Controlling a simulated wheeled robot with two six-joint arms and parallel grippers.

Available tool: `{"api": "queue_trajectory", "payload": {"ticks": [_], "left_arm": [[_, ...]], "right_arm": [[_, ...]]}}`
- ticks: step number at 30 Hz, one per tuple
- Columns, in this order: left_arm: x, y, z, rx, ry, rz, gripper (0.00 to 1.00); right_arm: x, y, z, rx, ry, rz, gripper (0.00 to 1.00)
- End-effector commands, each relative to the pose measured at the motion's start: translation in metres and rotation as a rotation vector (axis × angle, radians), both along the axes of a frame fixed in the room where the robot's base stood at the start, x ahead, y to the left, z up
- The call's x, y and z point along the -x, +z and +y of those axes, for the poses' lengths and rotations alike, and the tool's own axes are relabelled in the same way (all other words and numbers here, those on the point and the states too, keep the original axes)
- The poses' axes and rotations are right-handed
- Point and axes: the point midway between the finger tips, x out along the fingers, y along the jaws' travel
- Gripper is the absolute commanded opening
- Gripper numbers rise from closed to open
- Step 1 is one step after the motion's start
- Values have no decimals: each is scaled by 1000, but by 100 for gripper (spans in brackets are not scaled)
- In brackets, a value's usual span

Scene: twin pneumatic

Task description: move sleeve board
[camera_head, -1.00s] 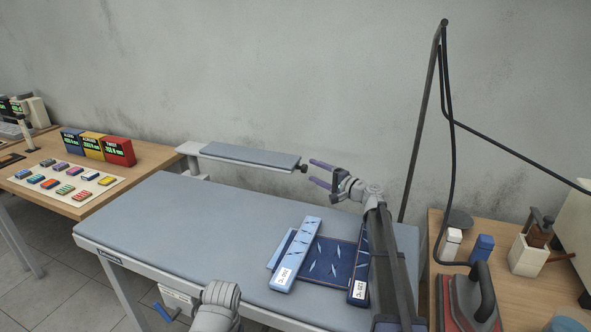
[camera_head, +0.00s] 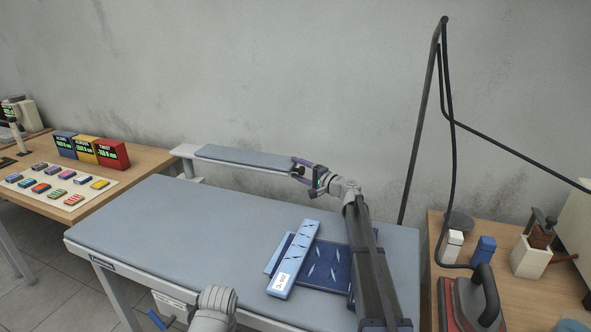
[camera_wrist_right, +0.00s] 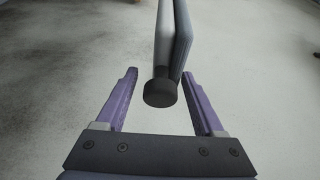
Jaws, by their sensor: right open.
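The sleeve board (camera_head: 245,159) is a narrow grey padded board on a white arm behind the far edge of the ironing table. A dark round knob (camera_wrist_right: 160,93) sits on its near end. My right gripper (camera_head: 297,169) is at that right end, with its purple fingers open. In the right wrist view the fingers (camera_wrist_right: 159,73) stand on either side of the knob and board end, with a gap on both sides. My left gripper is out of view; only a grey part of my arm shows at the bottom.
The blue-grey ironing table (camera_head: 170,217) is clear on its left. A light-blue labelled strip (camera_head: 296,255) and dark-blue patterned cloth (camera_head: 323,268) lie at its right. An iron (camera_head: 471,300) stands on the right-hand table. Three coloured display boxes (camera_head: 89,149) stand at left.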

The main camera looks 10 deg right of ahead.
Motion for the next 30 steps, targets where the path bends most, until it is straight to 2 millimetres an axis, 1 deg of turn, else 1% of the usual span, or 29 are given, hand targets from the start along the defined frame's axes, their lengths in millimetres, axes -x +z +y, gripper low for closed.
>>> {"api": "queue_trajectory", "payload": {"ticks": [1,3,10,11,27,29,30], "left_arm": [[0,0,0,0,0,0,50],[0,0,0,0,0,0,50],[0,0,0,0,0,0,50],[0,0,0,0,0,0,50],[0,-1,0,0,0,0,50],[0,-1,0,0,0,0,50],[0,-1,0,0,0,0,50]], "right_arm": [[-6,0,3,0,1,0,70],[-9,0,6,0,2,0,70],[-9,0,7,0,1,0,70],[-9,0,7,0,1,0,69],[-9,-1,7,6,1,1,8],[-9,-2,7,6,1,1,1],[-9,-2,6,6,1,1,0]]}}
